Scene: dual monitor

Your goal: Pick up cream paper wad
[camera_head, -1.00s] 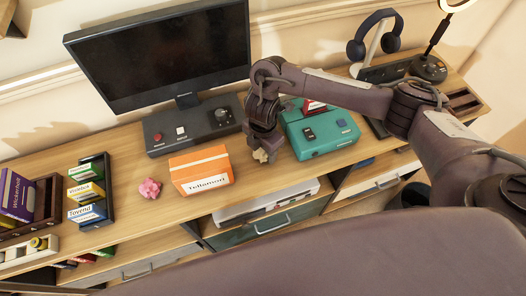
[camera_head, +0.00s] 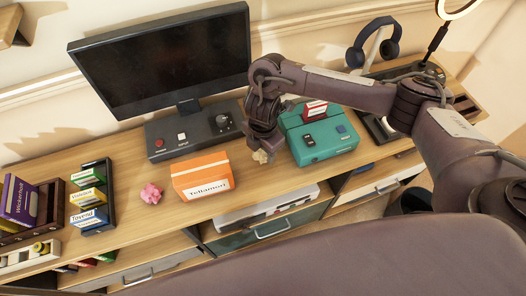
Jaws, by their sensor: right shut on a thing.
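The cream paper wad (camera_head: 261,157) is between the fingertips of my right gripper (camera_head: 262,148), near the desk's front edge. My right gripper points down and is shut on the wad. The wad sits between the orange box and the teal device. Whether it is clear of the desk is hard to tell. My left gripper is not in view.
An orange box (camera_head: 202,175) stands left of the wad and a teal device (camera_head: 320,138) stands right of it. A pink paper wad (camera_head: 151,193) lies left of the box. A dark control box (camera_head: 190,133) sits below a monitor (camera_head: 160,60). Bare desk (camera_head: 130,170) shows at left.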

